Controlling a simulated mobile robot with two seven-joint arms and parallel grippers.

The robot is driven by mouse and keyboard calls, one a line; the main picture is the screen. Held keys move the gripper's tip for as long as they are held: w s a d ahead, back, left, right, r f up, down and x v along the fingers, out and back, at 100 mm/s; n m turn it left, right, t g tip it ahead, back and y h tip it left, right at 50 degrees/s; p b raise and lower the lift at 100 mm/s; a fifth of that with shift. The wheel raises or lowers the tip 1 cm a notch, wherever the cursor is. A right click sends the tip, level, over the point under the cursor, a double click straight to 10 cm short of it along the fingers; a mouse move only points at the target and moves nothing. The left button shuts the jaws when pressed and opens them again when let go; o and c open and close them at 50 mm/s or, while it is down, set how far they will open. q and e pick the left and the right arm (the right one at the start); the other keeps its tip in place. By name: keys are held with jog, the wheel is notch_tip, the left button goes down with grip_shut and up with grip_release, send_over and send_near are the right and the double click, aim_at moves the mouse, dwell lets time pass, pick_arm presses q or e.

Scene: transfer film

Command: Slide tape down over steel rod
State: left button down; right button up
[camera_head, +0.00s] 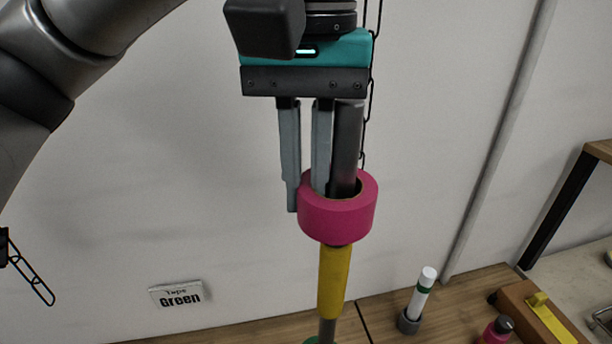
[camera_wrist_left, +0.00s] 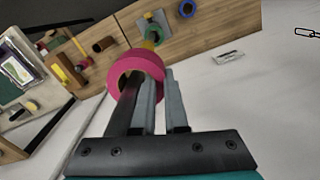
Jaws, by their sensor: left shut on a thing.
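A pink tape roll (camera_head: 338,215) is around the upright dark grey rod (camera_head: 347,140) in the head view. A yellow sleeve-like part (camera_head: 334,280) surrounds the rod below the roll. My left gripper (camera_head: 305,198) is shut on the roll's wall, with one finger outside the ring and the other inside. The left wrist view shows the pink roll (camera_wrist_left: 134,66) beyond the fingers (camera_wrist_left: 162,95), the rod (camera_wrist_left: 122,110) running through it, and a green ring (camera_wrist_left: 156,33) near the rod's foot. The roll hides part of the rod. My right gripper is not in view.
A wooden table (camera_head: 385,310) lies below. A white tube with a green band (camera_head: 421,292) stands to the right, near a wooden block with a yellow piece (camera_head: 545,315). A "Tape Green" label (camera_head: 180,295) is at left. A blue ring (camera_wrist_left: 187,9) lies on the table. A chain (camera_head: 371,95) hangs behind my gripper.

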aim_at(304, 184)
pick_arm(q)
jog(key=shift+f+b, duration=0.3)
jog(key=shift+f, duration=0.2)
jog(key=c, duration=0.9)
grip_release()
jog(key=shift+a, duration=0.1)
jog(key=shift+o, duration=0.2)
notch_tip(304, 184, up, 15)
jog(key=p, duration=0.4)
jog(key=shift+r, duration=0.2)
jog(key=shift+s+a, duration=0.1)
